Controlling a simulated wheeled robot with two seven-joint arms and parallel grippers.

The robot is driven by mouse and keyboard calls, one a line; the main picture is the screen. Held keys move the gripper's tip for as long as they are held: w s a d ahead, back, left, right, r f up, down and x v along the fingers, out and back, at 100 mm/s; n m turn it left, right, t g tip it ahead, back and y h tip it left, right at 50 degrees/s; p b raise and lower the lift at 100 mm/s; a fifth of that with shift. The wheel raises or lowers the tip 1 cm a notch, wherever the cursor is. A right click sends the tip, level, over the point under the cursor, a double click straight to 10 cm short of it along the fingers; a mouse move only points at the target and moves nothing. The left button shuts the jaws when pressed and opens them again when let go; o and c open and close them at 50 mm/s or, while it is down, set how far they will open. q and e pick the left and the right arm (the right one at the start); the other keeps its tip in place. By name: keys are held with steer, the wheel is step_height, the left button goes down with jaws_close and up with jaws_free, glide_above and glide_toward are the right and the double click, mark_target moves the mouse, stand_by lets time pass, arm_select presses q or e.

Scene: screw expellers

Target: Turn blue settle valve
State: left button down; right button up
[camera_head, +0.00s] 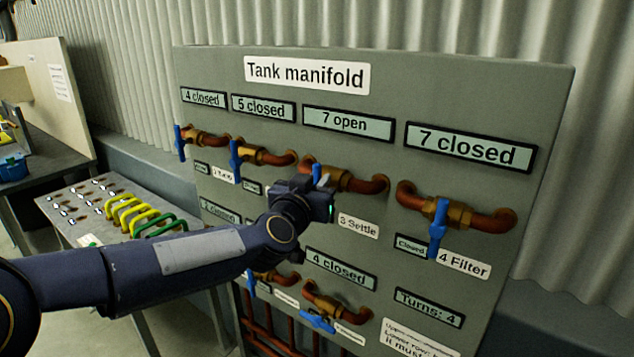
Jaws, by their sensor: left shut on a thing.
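The tank manifold board (400,80) stands upright in front of me, with several copper pipe valves that have blue handles. The settle valve (345,180) is the third in the top row, over the label "3 Settle" (358,226) and under a sign reading "7 open" (349,123). Its blue handle (316,172) shows just above my left gripper (318,190). The left gripper is shut on this handle; its fingers and the handle's lower part are mostly hidden. My right gripper is not in view.
The filter valve (438,228) with its handle pointing down is to the right. Two more valves (236,160) (181,142) are to the left. Lower valves (318,320) sit below my arm. A side table (85,235) with yellow and green handles stands at left.

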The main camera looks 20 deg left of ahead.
arm_select(q)
steer(key=shift+n, duration=0.3)
steer(key=n+p, duration=0.1)
steer(key=n, duration=0.1)
steer(key=shift+a+r+n+g+p, duration=0.1)
steer(key=shift+a+n+g+p, duration=0.1)
steer(key=shift+n+g+p, duration=0.15)
steer(key=n, duration=0.2)
steer(key=n+g+h, duration=0.1)
steer(key=n, duration=0.1)
steer(key=a+f+n+g+p, duration=0.1)
steer(key=n, duration=0.2)
steer(key=shift+w+h, duration=0.25)
steer(key=shift+h, duration=0.05)
steer(key=c, duration=1.5)
jaws_free()
